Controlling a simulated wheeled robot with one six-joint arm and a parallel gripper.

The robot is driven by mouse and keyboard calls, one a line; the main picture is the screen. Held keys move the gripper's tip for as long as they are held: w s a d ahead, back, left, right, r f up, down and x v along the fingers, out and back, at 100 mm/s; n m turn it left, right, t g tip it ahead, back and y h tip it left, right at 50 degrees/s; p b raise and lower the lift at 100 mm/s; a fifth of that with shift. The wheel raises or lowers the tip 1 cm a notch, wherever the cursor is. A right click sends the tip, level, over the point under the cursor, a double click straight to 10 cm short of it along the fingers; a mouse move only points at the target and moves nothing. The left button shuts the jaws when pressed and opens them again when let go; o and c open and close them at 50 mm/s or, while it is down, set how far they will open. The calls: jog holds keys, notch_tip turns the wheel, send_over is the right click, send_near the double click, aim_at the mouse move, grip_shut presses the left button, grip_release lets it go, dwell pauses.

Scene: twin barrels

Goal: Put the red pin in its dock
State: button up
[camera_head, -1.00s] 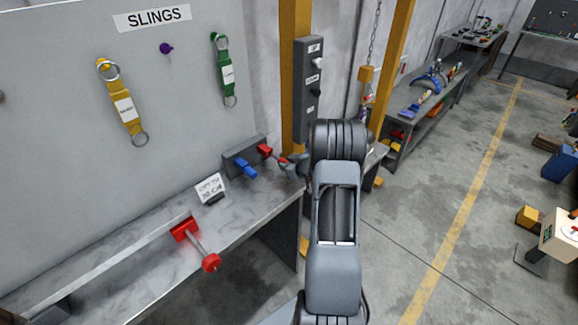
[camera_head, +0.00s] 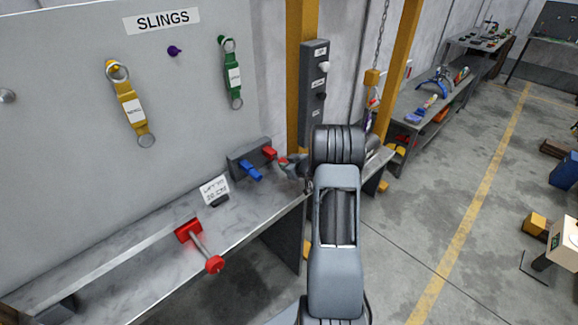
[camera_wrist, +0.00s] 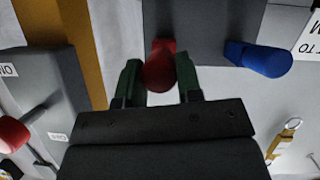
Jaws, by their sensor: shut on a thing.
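The red pin (camera_wrist: 158,75) shows its round red head between the two green fingers of my gripper (camera_wrist: 160,78) in the wrist view. My gripper is shut on that head. Just beyond it is a red socket (camera_wrist: 163,46) on a dark grey block (camera_wrist: 205,18). In the head view my gripper (camera_head: 288,164) is close against the red socket (camera_head: 270,153), at the right end of the block (camera_head: 238,155). No bare shaft shows between head and socket, and I cannot tell how deep the pin sits. A blue peg (camera_head: 251,171) sticks out beside the red socket.
A second red fixture (camera_head: 188,230) with a metal rod and red knob stands at the bench front. A small white sign (camera_head: 213,188) stands on the bench (camera_head: 135,275). A yellow post and grey switch box (camera_head: 313,90) rise behind my arm.

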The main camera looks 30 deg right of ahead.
jog(key=shift+w+a, duration=0.15)
jog(key=shift+w, duration=0.55)
jog(key=shift+w+a, duration=0.1)
jog(key=shift+w, duration=0.6)
jog(key=o, duration=1.2)
jog(key=shift+c, duration=0.2)
jog(key=b+v, duration=0.1)
jog(key=v, duration=1.2)
jog(key=shift+s+r, duration=0.2)
jog(key=shift+s, duration=0.15)
